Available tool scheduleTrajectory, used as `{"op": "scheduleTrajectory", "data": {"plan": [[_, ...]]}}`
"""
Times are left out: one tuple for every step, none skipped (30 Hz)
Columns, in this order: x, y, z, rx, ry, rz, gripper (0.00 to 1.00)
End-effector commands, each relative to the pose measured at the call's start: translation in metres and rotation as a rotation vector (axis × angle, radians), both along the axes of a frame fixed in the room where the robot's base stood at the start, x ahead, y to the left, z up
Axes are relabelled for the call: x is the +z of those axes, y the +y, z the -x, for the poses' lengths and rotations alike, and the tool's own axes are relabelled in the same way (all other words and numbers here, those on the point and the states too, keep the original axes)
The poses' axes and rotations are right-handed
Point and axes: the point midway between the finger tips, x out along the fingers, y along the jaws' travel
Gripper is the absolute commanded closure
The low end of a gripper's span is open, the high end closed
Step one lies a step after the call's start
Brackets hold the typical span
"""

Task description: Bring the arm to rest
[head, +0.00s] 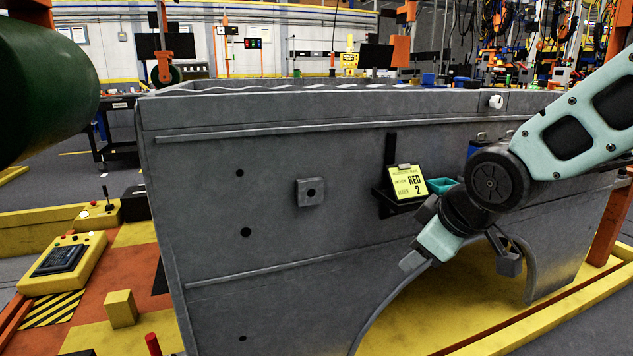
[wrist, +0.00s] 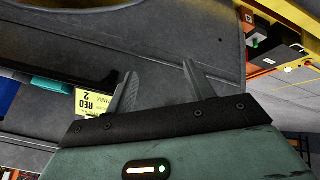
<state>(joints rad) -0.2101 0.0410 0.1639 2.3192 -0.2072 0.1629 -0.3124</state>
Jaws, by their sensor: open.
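My gripper (wrist: 159,72) is open in the wrist view, with its two dark fingers apart and nothing between them. In the head view my mint-and-black arm reaches in from the right edge. Its wrist end is bent down in front of the large grey metal bed (head: 270,220), right of a yellow card reading "RED 2" (head: 408,183). The card also shows sideways in the wrist view (wrist: 92,102), left of the fingers. I cannot tell how far the fingers are from the grey panel. The arm hides part of the bed's right side.
A teal tray (head: 440,185) sits beside the card. A dark-green cylinder (head: 45,90) hangs at the upper left. A yellow control box (head: 65,262) and a yellow block (head: 121,308) stand at the lower left. A yellow rail (head: 540,322) runs along the lower right.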

Motion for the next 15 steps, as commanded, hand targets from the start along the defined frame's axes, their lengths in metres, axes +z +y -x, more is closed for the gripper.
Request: {"op": "scheduleTrajectory", "data": {"plan": [[-0.011,0.013,0.032,-0.011,0.083,-0.008,0.47],[-0.016,0.018,0.05,-0.025,0.132,-0.011,0.47],[-0.024,0.024,0.073,-0.042,0.197,-0.011,0.47],[-0.028,0.027,0.09,-0.056,0.24,-0.009,0.47],[-0.033,0.03,0.105,-0.068,0.281,-0.006,0.47],[-0.038,0.032,0.126,-0.083,0.334,0.001,0.47],[-0.041,0.034,0.139,-0.094,0.368,0.007,0.47],[-0.044,0.034,0.154,-0.105,0.403,0.015,0.47],[-0.048,0.035,0.171,-0.119,0.446,0.026,0.47],[-0.05,0.034,0.184,-0.131,0.478,0.035,0.47],[-0.052,0.034,0.197,-0.14,0.507,0.046,0.47],[-0.055,0.033,0.213,-0.154,0.546,0.06,0.47],[-0.057,0.031,0.226,-0.166,0.575,0.072,0.47],[-0.058,0.03,0.238,-0.176,0.601,0.084,0.47],[-0.052,0.028,0.247,-0.189,0.625,0.094,0.47]]}}
